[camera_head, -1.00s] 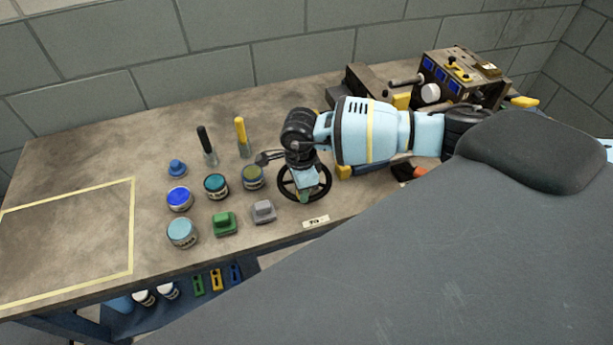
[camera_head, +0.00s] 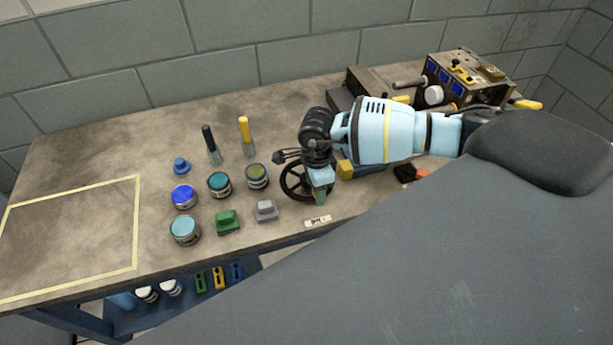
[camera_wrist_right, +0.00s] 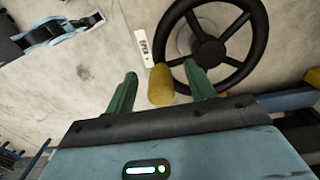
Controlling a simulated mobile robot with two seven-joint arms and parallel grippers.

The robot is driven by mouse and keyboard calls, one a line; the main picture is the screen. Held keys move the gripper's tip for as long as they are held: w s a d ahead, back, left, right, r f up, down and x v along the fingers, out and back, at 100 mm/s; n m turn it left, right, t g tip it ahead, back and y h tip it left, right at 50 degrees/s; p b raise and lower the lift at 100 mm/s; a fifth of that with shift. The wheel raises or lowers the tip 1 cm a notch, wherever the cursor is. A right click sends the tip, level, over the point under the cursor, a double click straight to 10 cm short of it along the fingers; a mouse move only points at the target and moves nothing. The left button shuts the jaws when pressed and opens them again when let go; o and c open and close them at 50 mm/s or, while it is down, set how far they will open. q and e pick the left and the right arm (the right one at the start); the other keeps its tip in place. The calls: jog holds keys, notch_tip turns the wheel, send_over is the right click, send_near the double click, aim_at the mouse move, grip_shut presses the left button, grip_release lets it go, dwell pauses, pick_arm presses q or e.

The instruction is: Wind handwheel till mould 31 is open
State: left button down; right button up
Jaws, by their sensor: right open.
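The black spoked handwheel (camera_head: 283,182) stands at the bench's front, partly covered by my right arm. It also shows in the right wrist view (camera_wrist_right: 211,48), with a yellow handle knob (camera_wrist_right: 160,86) beside its rim. My right gripper (camera_head: 320,197) is at the wheel's right front side. In the right wrist view its green fingers (camera_wrist_right: 160,90) are apart, with the yellow knob between them and gaps on both sides. A white label (camera_wrist_right: 144,48) reading OPEN lies near the wheel. I cannot make out mould 31 or its number; my arm hides the area behind the wheel. My left gripper is not in view.
Several jars (camera_head: 219,185), a green block (camera_head: 228,222) and a grey block (camera_head: 267,210) stand left of the wheel. Two upright brush-like tools (camera_head: 246,137) are behind. A machine with blue panels (camera_head: 441,79) stands back right. The taped area (camera_head: 136,225) is clear.

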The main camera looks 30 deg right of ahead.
jog(key=shift+w+r+p, duration=0.1)
jog(key=shift+r+p, duration=0.55)
jog(key=shift+r, duration=3.75)
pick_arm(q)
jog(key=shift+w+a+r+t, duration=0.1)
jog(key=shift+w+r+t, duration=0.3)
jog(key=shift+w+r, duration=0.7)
pick_arm(e)
jog(key=shift+r, duration=0.15)
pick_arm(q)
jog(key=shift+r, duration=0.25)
